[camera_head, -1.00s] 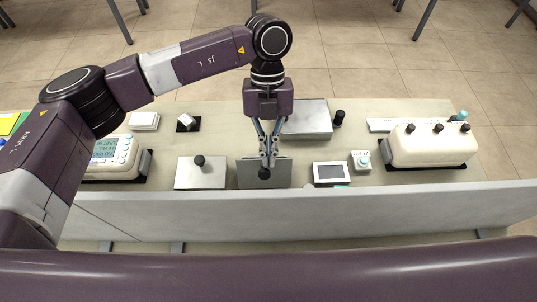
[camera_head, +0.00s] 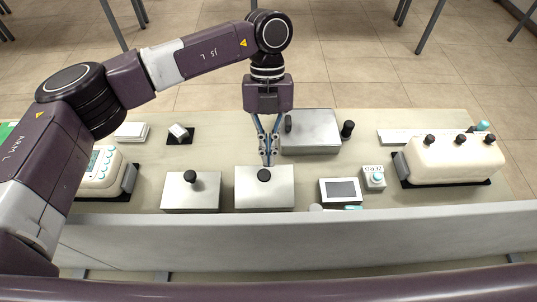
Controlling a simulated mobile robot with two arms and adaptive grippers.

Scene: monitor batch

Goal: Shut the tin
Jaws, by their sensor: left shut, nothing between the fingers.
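A silver tin (camera_head: 265,196) with a black knob (camera_head: 264,176) on its lid stands at the middle of the bench's near side. Its lid looks flat and down on the body; a small gap cannot be ruled out from this angle. My left gripper (camera_head: 267,162) is shut and empty, pointing down at the far edge of the lid, just behind the knob. I cannot tell whether its tips touch the lid. My right gripper is not in view.
A similar silver box (camera_head: 190,198) with a black knob stands close on the left. A larger silver box (camera_head: 312,130) is behind on the right. A small display (camera_head: 341,190) and a knobbed unit (camera_head: 374,178) stand right. A cream device (camera_head: 452,160) sits far right.

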